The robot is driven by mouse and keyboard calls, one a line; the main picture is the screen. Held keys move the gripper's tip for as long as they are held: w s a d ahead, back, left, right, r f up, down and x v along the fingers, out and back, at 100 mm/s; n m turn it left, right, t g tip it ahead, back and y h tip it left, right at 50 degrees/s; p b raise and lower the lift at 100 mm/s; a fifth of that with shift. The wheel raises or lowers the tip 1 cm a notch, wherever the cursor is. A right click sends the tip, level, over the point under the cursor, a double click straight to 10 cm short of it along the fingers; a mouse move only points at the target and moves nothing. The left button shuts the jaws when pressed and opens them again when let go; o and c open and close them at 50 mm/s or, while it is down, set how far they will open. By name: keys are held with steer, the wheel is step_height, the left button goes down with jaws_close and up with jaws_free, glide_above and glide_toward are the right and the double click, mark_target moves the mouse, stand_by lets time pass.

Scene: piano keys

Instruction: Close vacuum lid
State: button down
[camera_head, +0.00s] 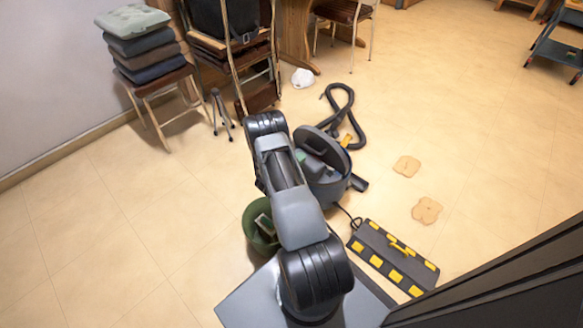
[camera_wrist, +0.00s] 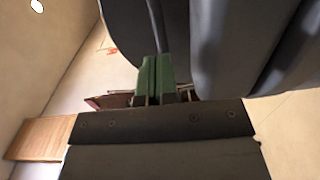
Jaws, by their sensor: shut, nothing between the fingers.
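The grey vacuum (camera_head: 330,188) stands on the floor just beyond my arm, with its round dark lid (camera_head: 334,150) raised and tilted up. My arm covers part of the vacuum's left side. My gripper (camera_head: 300,157) is at the vacuum's upper left, by the raised lid. In the wrist view, my gripper's green fingers (camera_wrist: 157,80) are together with nothing between them. Large dark grey surfaces, which look like vacuum parts, fill the top and right close to the fingertips. I cannot tell whether the fingers touch them.
A black hose (camera_head: 345,110) curls on the floor behind the vacuum. A green bin (camera_head: 259,238) stands at its lower left. A grey and yellow bar-shaped thing (camera_head: 385,262) lies at right front. Stacked cushions (camera_head: 145,45) and chairs stand at the back left.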

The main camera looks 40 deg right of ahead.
mark_target(310, 149)
steer(key=shift+w+d+f+b, duration=0.15)
steer(key=shift+d+b, duration=0.35)
steer(key=shift+d, duration=1.3)
steer(key=shift+r, duration=0.2)
